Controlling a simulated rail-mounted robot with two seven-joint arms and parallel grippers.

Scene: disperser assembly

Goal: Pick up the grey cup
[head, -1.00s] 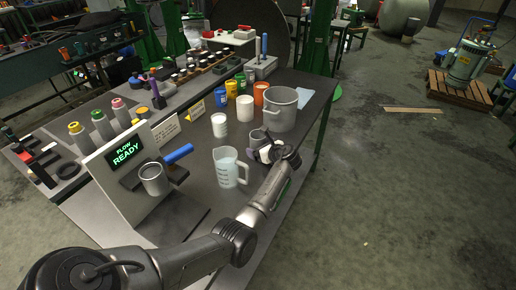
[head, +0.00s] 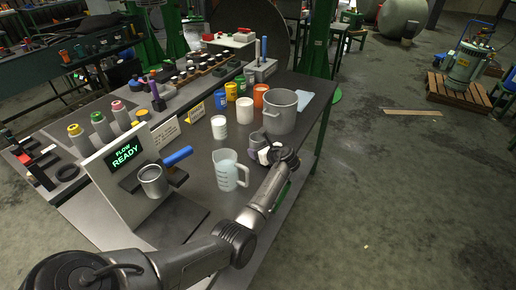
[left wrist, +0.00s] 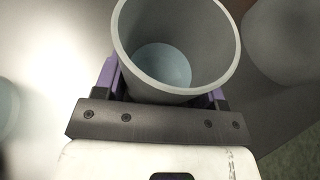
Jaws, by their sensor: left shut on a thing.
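The grey cup (head: 257,139) is at the right side of the workbench, in front of the large grey pot. My left gripper (head: 263,150) is shut on it from the near side and partly hides it. In the left wrist view the cup (left wrist: 182,25) is upright with its wide mouth toward the camera, and its bottom inside looks pale blue. The purple fingers of the left gripper (left wrist: 163,88) sit on either side of the cup wall. Whether the cup touches the bench cannot be told. My right gripper is not in view.
A clear measuring jug (head: 229,172) stands left of the left gripper. The large pot (head: 280,112) is close behind the cup. White containers (head: 219,128) and coloured cans (head: 231,92) stand further back. The flow stand (head: 118,190) is at the left.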

